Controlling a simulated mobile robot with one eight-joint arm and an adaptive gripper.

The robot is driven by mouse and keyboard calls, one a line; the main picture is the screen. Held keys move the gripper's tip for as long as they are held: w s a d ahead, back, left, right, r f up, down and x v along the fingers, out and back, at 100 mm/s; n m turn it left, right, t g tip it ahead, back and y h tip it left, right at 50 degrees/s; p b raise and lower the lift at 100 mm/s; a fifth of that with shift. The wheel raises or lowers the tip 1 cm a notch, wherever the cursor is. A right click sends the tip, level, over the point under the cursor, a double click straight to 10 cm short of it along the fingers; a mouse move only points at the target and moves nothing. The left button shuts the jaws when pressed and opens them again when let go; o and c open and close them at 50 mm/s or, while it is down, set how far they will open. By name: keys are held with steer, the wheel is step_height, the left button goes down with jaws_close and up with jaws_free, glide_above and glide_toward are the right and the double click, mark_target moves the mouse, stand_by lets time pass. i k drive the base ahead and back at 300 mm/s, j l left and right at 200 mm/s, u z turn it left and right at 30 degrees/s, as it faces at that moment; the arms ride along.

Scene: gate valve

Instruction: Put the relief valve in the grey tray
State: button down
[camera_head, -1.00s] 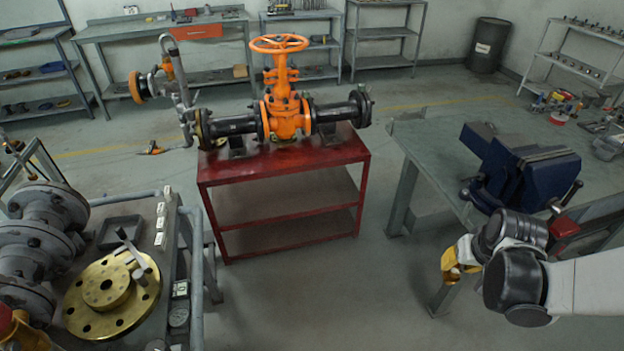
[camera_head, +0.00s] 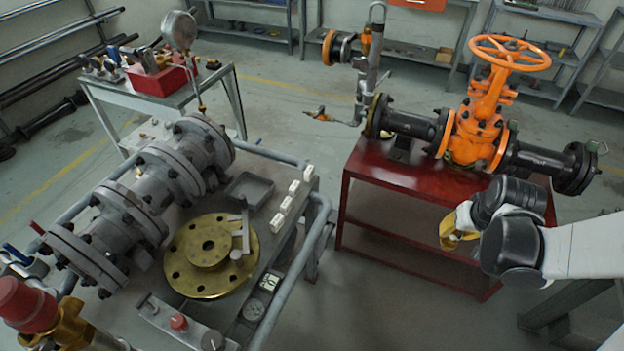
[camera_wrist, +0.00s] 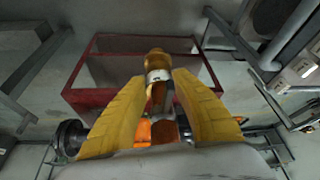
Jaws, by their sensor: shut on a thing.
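My gripper (camera_head: 455,236) is at the right of the head view, in front of the red stand, with its yellow fingers partly hidden by my wrist. In the wrist view my gripper (camera_wrist: 163,82) is shut on a brass-coloured fitting with a silver band, which appears to be the relief valve (camera_wrist: 157,60). The grey tray (camera_head: 262,203) is shallow and looks empty. It lies on the grey cart, beside the brass flange, well to the left of my gripper.
The grey cart (camera_head: 278,170) also carries a large flanged pipe body (camera_head: 160,180), a brass flange disc (camera_head: 185,275), small white blocks (camera_head: 285,205) and gauges. A tubular rail runs along its edge. The red stand (camera_head: 390,185) holds the orange gate valve (camera_head: 480,120). Floor shows between cart and stand.

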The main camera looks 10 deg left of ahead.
mark_target(250, 188)
steer(key=i+j+u, duration=0.15)
steer(key=u, duration=0.3)
steer(key=i+u, duration=0.6)
steer(key=u, duration=0.25)
steer(key=i+j, duration=0.1)
